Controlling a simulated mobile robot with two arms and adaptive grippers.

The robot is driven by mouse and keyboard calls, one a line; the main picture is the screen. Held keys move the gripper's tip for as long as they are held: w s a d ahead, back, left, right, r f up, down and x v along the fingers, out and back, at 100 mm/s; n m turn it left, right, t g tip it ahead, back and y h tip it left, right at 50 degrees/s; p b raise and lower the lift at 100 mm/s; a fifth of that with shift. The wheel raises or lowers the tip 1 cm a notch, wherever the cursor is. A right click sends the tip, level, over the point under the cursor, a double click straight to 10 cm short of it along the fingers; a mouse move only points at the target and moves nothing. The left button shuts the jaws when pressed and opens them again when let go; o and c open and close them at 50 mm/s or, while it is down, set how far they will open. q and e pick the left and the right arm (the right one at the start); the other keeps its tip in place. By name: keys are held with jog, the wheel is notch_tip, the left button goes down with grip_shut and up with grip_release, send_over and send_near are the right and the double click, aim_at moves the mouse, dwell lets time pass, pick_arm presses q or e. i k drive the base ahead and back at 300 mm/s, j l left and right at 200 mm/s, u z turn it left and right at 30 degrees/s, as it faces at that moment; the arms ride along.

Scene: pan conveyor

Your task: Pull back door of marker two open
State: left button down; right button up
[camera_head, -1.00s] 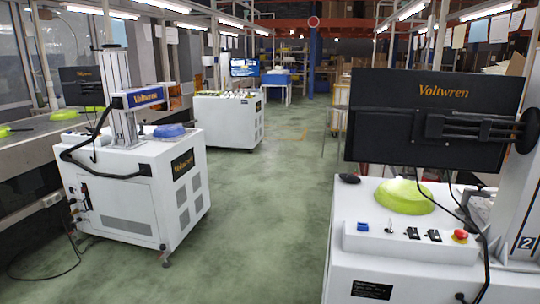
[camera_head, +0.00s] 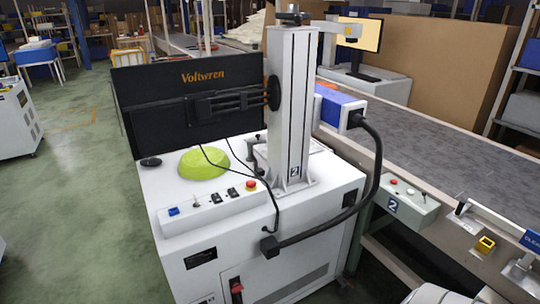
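Marker two is a white cabinet (camera_head: 250,235) in the middle of the camera_head view. Its upright column (camera_head: 292,110) carries the number 2. The near face shows a black label, a red switch (camera_head: 236,289) and vent slots. Neither of my grippers is in view.
A grey conveyor (camera_head: 450,165) runs along the right, with a control box (camera_head: 407,200) marked 2. Green floor (camera_head: 75,200) is open to the left.

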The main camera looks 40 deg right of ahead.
aim_at(299, 267)
jog(key=z, duration=1.55)
